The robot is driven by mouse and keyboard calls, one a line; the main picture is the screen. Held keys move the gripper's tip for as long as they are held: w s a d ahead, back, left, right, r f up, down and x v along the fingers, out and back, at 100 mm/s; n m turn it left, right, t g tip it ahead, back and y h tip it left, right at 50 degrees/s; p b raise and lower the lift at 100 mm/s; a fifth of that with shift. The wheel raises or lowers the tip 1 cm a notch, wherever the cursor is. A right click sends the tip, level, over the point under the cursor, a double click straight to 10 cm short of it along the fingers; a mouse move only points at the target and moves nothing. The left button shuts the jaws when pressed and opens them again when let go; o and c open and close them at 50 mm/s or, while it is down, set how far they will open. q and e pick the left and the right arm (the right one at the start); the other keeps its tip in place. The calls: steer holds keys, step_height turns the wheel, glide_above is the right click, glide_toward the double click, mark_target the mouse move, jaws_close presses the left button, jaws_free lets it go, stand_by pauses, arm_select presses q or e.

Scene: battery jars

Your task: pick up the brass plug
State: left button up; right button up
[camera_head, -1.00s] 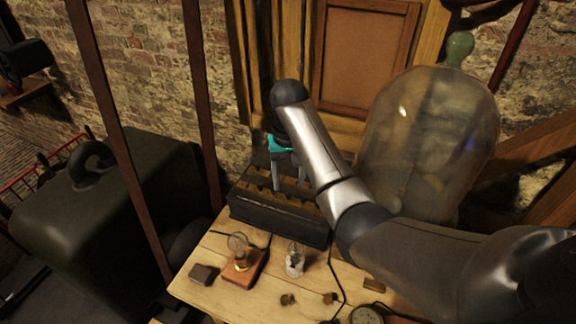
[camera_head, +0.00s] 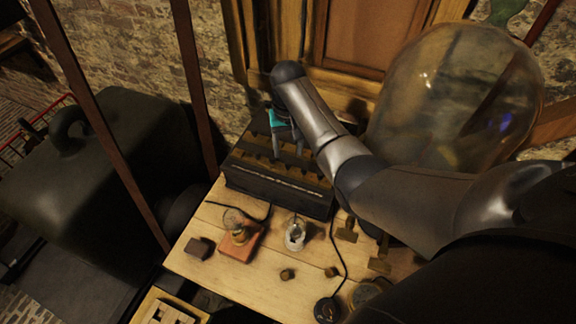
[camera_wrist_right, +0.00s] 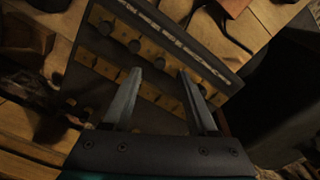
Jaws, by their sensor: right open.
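A long dark box (camera_head: 262,187) with brass bars and several round knobs along its top stands at the back of the table. It also fills the upper part of the right wrist view (camera_wrist_right: 190,52). One knob (camera_wrist_right: 134,46) shows just beyond the fingertips there. Two small brass pieces, one at left (camera_head: 287,274) and one at right (camera_head: 332,271), are on the table in front. I cannot tell which item is the brass plug. My right gripper (camera_head: 286,154) is open, pointing down over the box, its fingers apart (camera_wrist_right: 160,72) with nothing visibly held. My left gripper is out of view.
A lamp on a reddish base (camera_head: 237,243), a small glass jar (camera_head: 295,236) and a dark block (camera_head: 198,248) stand in front of the box. A black cable (camera_head: 341,262) crosses the table. A large glass dome (camera_head: 450,100) stands right, near my right arm.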

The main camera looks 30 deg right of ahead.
mark_target(288, 163)
steer(key=shift+w+f+b, duration=0.1)
steer(key=shift+f+b, duration=0.5)
steer(key=shift+f, duration=2.15)
jaws_close()
